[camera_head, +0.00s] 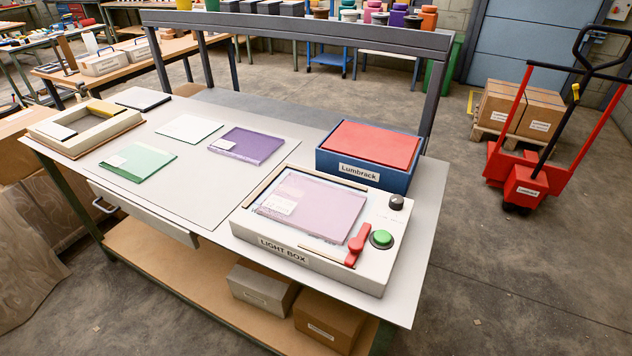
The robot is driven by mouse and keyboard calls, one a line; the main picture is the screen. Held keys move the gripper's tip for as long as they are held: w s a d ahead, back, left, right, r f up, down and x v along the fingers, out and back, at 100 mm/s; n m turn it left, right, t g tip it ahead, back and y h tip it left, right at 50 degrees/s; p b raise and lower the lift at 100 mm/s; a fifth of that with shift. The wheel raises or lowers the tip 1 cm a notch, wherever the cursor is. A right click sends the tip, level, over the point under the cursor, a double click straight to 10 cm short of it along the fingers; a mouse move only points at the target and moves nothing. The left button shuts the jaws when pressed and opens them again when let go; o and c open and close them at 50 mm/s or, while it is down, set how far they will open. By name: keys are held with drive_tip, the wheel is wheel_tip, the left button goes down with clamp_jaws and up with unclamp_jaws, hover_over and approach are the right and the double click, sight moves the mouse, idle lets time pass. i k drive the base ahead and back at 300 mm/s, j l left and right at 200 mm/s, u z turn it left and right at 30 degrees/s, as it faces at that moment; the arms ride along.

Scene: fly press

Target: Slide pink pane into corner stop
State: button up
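A pale pink-mauve pane (325,207) lies flat on the glowing top of the light box (352,279), with a small whitish label (281,204) near its left side. Thin wooden strips run along the box's left edge (262,187) and far edge (325,177), meeting near its far-left corner as a corner stop. The pane lies close inside these strips; a narrow pale band shows along parts of its edge, and I cannot tell whether it touches them. A red lever (357,245) stands at the pane's near-right corner. My gripper is not in view.
A green button (381,238) and dark knob (396,202) sit on the box's right. A blue Lumbrack box (362,177) with a red top stands behind. Purple (252,145), green (140,162) and pale (189,129) panes lie on the grey mat (205,185); a tray (75,146) stands left.

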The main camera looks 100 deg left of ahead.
sight(329, 212)
drive_tip(key=u, duration=2.25)
